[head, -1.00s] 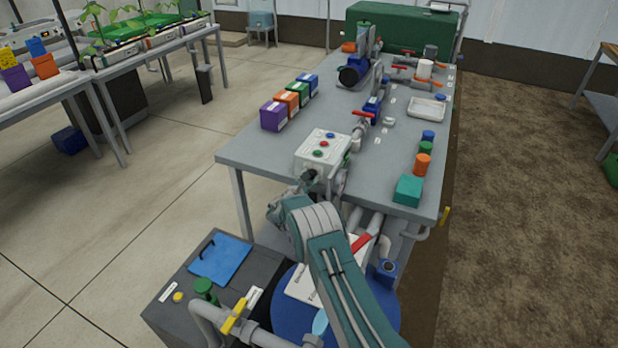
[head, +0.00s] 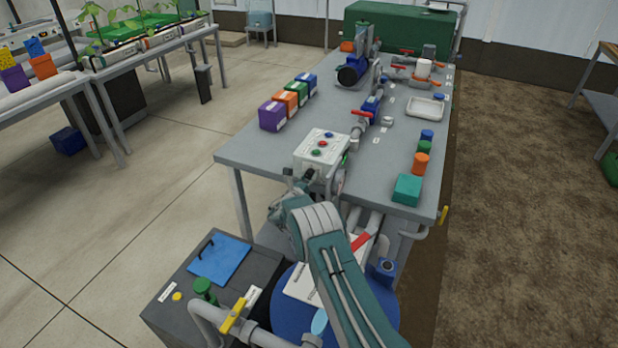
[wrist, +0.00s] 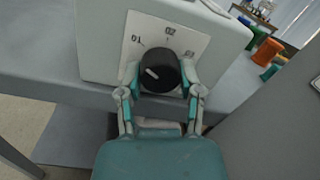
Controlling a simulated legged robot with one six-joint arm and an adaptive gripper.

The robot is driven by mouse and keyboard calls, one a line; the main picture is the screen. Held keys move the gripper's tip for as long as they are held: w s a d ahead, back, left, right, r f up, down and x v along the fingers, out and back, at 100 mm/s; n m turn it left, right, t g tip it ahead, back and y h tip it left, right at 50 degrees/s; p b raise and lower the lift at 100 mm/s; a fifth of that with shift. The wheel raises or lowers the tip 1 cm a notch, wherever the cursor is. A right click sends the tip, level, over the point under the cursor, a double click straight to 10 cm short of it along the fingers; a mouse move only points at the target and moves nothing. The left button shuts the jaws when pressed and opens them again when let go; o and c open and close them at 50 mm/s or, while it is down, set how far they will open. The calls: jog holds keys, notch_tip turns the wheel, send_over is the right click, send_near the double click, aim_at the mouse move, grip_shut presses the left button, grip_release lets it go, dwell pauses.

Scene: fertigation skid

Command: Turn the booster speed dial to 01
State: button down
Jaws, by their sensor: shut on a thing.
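The black booster speed dial (wrist: 160,71) sits on a white label plate (wrist: 193,45) on the near face of a pale control box (wrist: 95,38). The plate carries printed marks; 01 appears at the upper left, 02 at the top, and a partly hidden one at the right. The dial's white pointer line lies on its left half, pointing left and slightly up, on the 01 side. My gripper (wrist: 160,80) is shut on the dial, one finger on each side. In the head view my gripper (head: 306,183) is at the near face of the box (head: 320,148); the dial is small there.
Coloured boxes (head: 272,115) stand left; a teal block (head: 407,188) and coloured caps stand right. A blue drum (head: 285,310) is below my arm.

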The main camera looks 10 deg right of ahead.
jog(key=shift+w+a+r, duration=0.1)
jog(key=shift+a, duration=0.1)
dwell(0.3)
jog(key=shift+c, duration=1.3)
grip_release()
jog(key=v, duration=1.2)
